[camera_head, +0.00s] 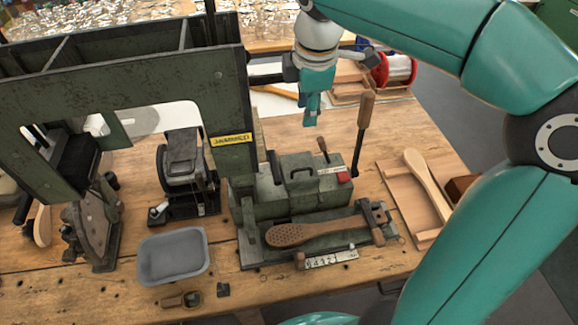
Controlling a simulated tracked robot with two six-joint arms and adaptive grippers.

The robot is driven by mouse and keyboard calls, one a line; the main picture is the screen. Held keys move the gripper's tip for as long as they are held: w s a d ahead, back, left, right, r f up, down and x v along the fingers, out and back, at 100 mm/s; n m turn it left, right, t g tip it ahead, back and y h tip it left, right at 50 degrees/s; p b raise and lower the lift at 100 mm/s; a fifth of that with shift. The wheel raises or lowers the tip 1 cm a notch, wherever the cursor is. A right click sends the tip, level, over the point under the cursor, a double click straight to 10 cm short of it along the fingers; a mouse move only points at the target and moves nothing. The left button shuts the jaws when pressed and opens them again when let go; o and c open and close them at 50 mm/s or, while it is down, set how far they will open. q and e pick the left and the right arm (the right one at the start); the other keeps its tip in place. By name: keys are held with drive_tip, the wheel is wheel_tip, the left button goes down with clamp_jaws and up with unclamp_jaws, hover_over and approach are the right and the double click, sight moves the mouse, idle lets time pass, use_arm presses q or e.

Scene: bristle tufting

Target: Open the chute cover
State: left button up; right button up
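A green metal machine stands mid-table. On it is a boxy housing (290,195) with a black bar handle (297,172) on its top; I take this top to be the chute cover, and it looks shut. A long lever with a wooden grip (366,108) rises at its right, near a small red part (343,177). A wooden brush blank (318,230) with holes in its head lies along the machine's front bed. My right gripper (312,112) hangs above and behind the housing, pointing down and apart from it. Its fingers show edge-on, so their opening is unclear. My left gripper is out of view.
A green frame labelled JAMMED (231,139) stands at left, close to the housing. A grey tray (173,257) sits at front left. A wooden tray (399,199) with a paddle-shaped blank (427,184) lies right. A red wire spool (397,69) stands behind.

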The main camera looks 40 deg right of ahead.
drive_tip(key=b, duration=0.4)
hover_over(298, 170)
drive_tip(key=s+a, duration=0.2)
drive_tip(key=s, duration=0.1)
wheel_tip(298, 170, down, 5)
drive_tip(key=w+f, duration=0.1)
drive_tip(key=f, duration=0.4)
drive_tip(key=w+d+f, duration=0.1)
drive_tip(key=f, duration=0.5)
drive_tip(key=w+d+f, duration=0.1)
drive_tip(key=f, duration=0.4)
drive_tip(key=shift+f, duration=0.2)
clamp_jaws()
